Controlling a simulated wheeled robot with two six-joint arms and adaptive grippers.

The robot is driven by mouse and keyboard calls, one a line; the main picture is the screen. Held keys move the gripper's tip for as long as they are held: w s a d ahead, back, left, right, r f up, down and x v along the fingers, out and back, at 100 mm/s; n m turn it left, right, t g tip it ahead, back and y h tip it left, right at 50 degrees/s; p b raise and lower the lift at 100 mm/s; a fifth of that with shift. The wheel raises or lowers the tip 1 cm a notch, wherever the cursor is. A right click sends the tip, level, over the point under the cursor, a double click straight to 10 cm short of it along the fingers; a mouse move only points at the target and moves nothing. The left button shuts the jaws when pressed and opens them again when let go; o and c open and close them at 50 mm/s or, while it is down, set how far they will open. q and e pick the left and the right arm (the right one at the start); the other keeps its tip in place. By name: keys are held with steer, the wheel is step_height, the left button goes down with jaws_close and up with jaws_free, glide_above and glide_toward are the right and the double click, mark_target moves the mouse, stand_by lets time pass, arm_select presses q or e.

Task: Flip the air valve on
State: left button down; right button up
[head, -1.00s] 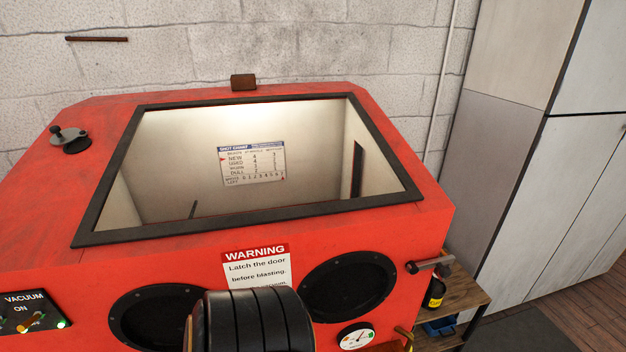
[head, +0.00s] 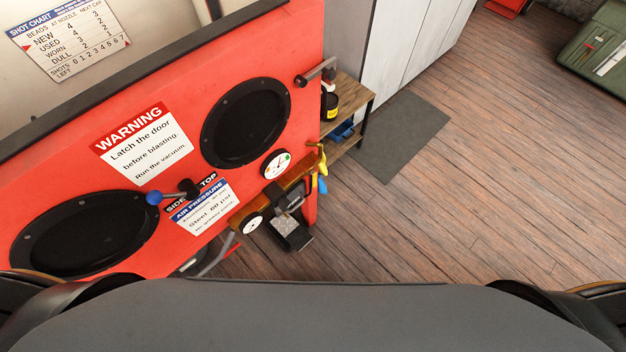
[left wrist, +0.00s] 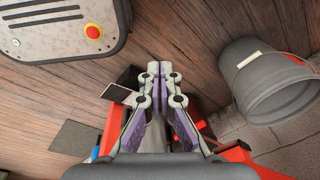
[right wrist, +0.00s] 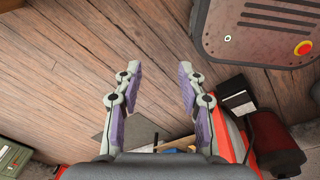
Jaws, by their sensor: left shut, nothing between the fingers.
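On the front of the red cabinet (head: 228,62), a brass-coloured air line (head: 291,186) runs below the round ports in the head view. It carries a dial gauge (head: 252,223), and a yellow handle (head: 322,158) and a blue piece (head: 322,185) show at its right end. I cannot tell for sure which part is the air valve or how it is set. My left gripper (left wrist: 160,68) is shut and empty in the left wrist view. My right gripper (right wrist: 160,70) is open and empty in the right wrist view. Neither gripper shows in the head view.
Another gauge (head: 276,164) is above the air line. A wooden shelf (head: 352,98) stands right of the cabinet. A grey bucket (left wrist: 262,85) shows in the left wrist view.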

arm_select(q)
steer(key=shift+s+a, duration=0.1)
steer(key=shift+s, duration=0.25)
arm_select(e)
steer(key=shift+w+a, duration=0.1)
steer(key=shift+w, duration=0.1)
